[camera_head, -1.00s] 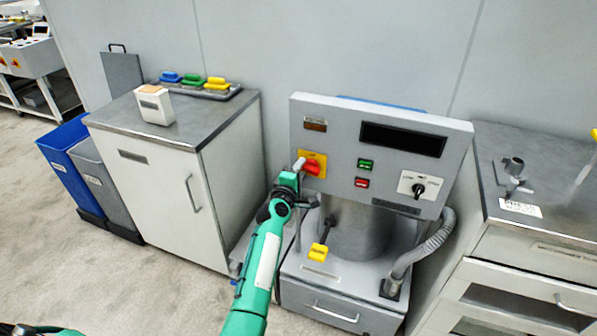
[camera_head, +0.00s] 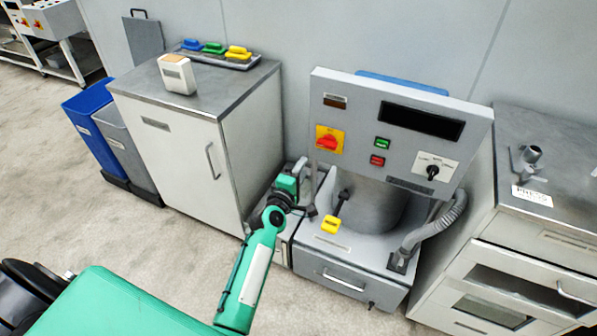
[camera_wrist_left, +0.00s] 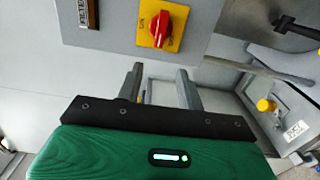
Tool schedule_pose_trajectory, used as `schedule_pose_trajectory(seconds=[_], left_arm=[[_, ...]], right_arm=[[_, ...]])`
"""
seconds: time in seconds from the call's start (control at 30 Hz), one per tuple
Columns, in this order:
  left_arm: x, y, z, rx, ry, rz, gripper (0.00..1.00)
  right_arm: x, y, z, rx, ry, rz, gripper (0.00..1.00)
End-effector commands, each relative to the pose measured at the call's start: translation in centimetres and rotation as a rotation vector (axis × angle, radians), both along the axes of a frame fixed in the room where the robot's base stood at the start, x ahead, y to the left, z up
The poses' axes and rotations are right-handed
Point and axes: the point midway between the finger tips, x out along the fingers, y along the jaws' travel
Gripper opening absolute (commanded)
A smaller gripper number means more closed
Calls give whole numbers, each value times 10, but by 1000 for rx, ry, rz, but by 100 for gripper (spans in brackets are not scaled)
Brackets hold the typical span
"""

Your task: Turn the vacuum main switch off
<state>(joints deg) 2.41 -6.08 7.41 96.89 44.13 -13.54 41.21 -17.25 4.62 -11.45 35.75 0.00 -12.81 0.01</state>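The main switch (camera_head: 327,141) is a red rotary knob on a yellow plate at the left of the grey control panel (camera_head: 354,112). My left gripper (camera_head: 308,187) is below the switch, in front of the machine's left side, apart from the knob. In the left wrist view its two fingers (camera_wrist_left: 160,82) are spread, with nothing between them. My right gripper is not in view.
Green (camera_head: 382,142) and red (camera_head: 377,160) buttons and a black selector (camera_head: 433,172) share the panel. A yellow-ended lever (camera_head: 331,224) sticks out below. A cabinet (camera_head: 180,150) stands left, a drawer unit (camera_head: 530,250) right. The floor in front is clear.

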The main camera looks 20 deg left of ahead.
Motion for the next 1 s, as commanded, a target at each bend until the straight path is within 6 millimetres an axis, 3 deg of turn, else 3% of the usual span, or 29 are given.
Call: schedule_pose_trajectory(seconds=[0.23,1.0], left_arm=[[-16,0,0,0,1,-1,37],[-17,0,0,0,1,-1,37]], right_arm=[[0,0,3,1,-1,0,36],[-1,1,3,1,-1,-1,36]])
